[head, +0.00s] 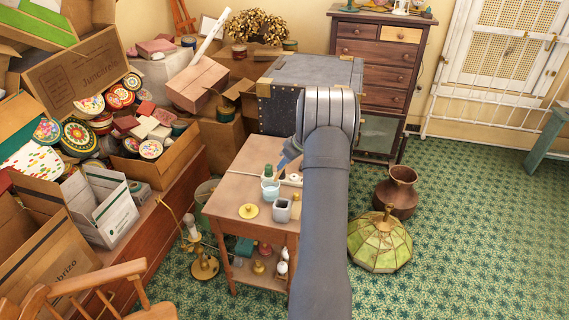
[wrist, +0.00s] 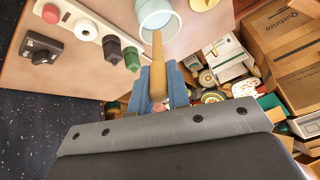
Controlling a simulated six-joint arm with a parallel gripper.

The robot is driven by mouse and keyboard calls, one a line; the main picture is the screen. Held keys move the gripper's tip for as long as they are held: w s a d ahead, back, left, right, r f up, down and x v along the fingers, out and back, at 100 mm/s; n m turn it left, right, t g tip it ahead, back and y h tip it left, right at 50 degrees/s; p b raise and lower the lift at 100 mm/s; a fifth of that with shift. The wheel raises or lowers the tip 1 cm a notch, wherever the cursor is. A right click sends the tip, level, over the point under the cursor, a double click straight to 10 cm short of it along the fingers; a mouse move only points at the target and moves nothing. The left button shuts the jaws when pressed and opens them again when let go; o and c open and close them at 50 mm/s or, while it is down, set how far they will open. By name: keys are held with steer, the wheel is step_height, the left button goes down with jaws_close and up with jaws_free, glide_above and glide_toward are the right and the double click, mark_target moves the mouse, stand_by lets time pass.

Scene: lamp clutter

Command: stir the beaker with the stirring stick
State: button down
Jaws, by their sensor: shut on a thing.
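The light blue beaker (head: 270,191) stands on a small wooden table, and its open mouth shows at the top of the wrist view (wrist: 150,12). My gripper (wrist: 159,82) has blue fingers shut on the tan stirring stick (wrist: 158,62). The stick points from the fingers toward the beaker, and its far end overlaps the beaker's near rim in the wrist view. I cannot tell whether the tip is inside the beaker. In the head view my arm hides most of the gripper; a blue finger shows just above and right of the beaker.
On the table (head: 229,204) are a grey square cup (head: 281,210), a yellow disc (head: 248,211), a green object (wrist: 131,59) and a white strip with knobs (wrist: 84,28). A black device (wrist: 40,48) lies near the strip. A green lampshade (head: 380,246) sits on the floor right.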

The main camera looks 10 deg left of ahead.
steer(key=shift+r, duration=2.55)
